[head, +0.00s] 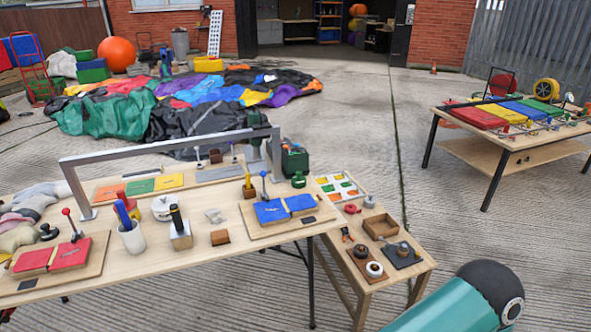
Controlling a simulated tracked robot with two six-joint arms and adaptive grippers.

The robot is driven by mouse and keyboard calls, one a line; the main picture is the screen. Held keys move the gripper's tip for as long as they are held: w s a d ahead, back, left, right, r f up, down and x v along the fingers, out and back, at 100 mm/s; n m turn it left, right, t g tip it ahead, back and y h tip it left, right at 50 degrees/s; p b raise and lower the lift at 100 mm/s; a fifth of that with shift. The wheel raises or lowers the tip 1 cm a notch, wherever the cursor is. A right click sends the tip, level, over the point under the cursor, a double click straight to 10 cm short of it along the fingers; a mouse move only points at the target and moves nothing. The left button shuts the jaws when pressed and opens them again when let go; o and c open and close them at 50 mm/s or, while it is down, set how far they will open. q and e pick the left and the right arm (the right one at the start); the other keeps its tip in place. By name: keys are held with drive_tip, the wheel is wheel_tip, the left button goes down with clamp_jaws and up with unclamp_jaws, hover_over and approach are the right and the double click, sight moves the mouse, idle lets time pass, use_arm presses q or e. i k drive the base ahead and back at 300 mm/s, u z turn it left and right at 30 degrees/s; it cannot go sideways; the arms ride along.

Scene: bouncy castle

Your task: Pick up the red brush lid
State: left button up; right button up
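No object is clear enough for me to name as the red brush lid. A small red round item (351,208) lies on the low side table (340,262), near its back left; it is too small to tell if it is a lid. A small red-tipped tool (346,234) lies just in front of it. A white cup (132,238) holding blue and red upright handles (122,212) stands on the long workbench (130,270). Neither of my grippers is in view.
The workbench carries red pads (70,253), blue pads (271,211), levers and a grey metal frame (170,146). A wooden tray (380,226) sits on the side table. Another table (510,141) stands at the right. Concrete between the tables is clear.

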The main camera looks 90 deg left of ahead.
sight(131, 204)
drive_tip(key=u, duration=0.15)
drive_tip(key=k, duration=2.7)
drive_tip(key=z, duration=1.7)
drive_tip(key=i, duration=0.1)
drive_tip(key=u, duration=3.45)
drive_tip(key=i, duration=0.95)
drive_tip(key=z, duration=0.2)
drive_tip(key=k, duration=0.65)
drive_tip(key=u, duration=0.05)
